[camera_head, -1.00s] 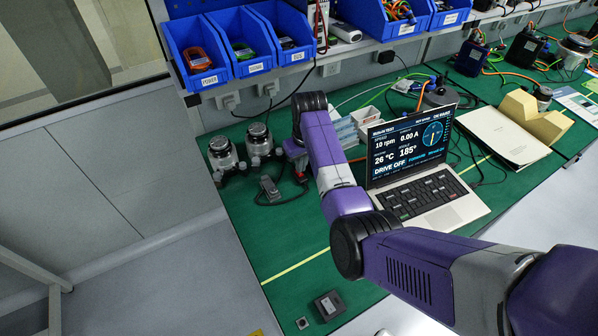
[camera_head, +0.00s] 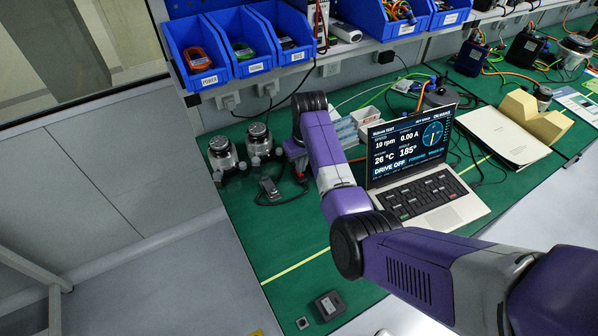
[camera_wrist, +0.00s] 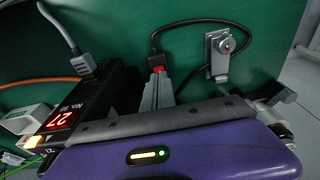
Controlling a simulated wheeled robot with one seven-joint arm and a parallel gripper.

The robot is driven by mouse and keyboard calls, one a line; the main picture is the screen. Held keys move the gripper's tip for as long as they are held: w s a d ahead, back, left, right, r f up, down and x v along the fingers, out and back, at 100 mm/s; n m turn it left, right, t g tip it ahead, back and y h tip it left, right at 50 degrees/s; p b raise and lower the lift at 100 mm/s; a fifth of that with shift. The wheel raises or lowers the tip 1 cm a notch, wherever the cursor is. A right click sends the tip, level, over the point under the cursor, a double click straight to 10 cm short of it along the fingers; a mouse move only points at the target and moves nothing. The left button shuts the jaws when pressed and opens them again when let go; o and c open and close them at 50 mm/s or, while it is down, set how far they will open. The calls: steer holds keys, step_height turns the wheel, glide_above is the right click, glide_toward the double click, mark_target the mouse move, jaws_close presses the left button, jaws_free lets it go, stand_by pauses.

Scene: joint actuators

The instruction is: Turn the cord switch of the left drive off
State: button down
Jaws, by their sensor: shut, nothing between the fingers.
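Two round grey drives stand side by side at the table's left end in the head view, the left drive (camera_head: 222,155) and the right one (camera_head: 259,140). A small dark and grey unit on a black cord, which looks like the cord switch (camera_head: 269,187), lies in front of them. In the wrist view a metal piece with a round knob (camera_wrist: 219,50), probably that unit, lies inside the cord loop. My gripper (camera_wrist: 158,85) is shut and empty, left of it, its tips near a red piece (camera_wrist: 159,69) on a black plug.
A laptop (camera_head: 425,200) reading "DRIVE OFF" stands right of my arm. A black box with a red display (camera_wrist: 80,110) is close to my gripper's left in the wrist view. Blue bins (camera_head: 205,65) hang above. The green table front (camera_head: 280,240) is mostly clear.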

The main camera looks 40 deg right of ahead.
steer(key=shift+f+b, duration=0.45)
steer(key=shift+f, duration=0.4)
stand_by(0.4)
steer(key=shift+r, duration=0.1)
step_height(320, 180, up, 7)
steer(key=p, duration=0.7)
steer(key=shift+w, duration=0.1)
stand_by(0.5)
